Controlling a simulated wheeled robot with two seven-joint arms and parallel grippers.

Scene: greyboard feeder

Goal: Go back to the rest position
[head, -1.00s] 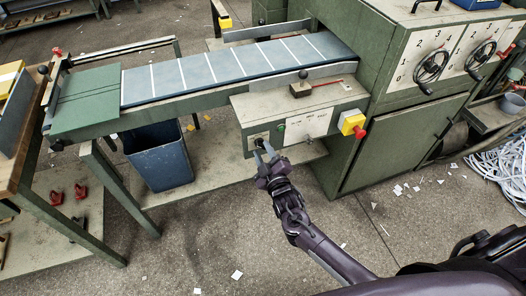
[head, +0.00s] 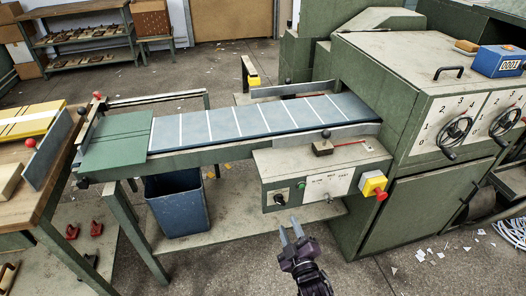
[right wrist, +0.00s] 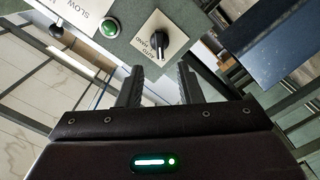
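My right gripper (head: 291,230) is in the lower middle of the head view, in front of the feeder's control box (head: 320,178). Its two fingers are apart with nothing between them. In the right wrist view the open fingers (right wrist: 160,88) point toward the box's black rotary knob (right wrist: 156,38) on its HAND/AUTO plate, with a gap between. The green button (right wrist: 109,27) is beside the knob. My left gripper is not in view.
The feeder's belt table (head: 265,116) runs to the green machine (head: 440,95) at right. A blue bin (head: 178,207) stands under it. A wooden bench (head: 45,180) is at left. A yellow and red stop switch (head: 373,185) sticks out at the box's right end. Floor in front is open.

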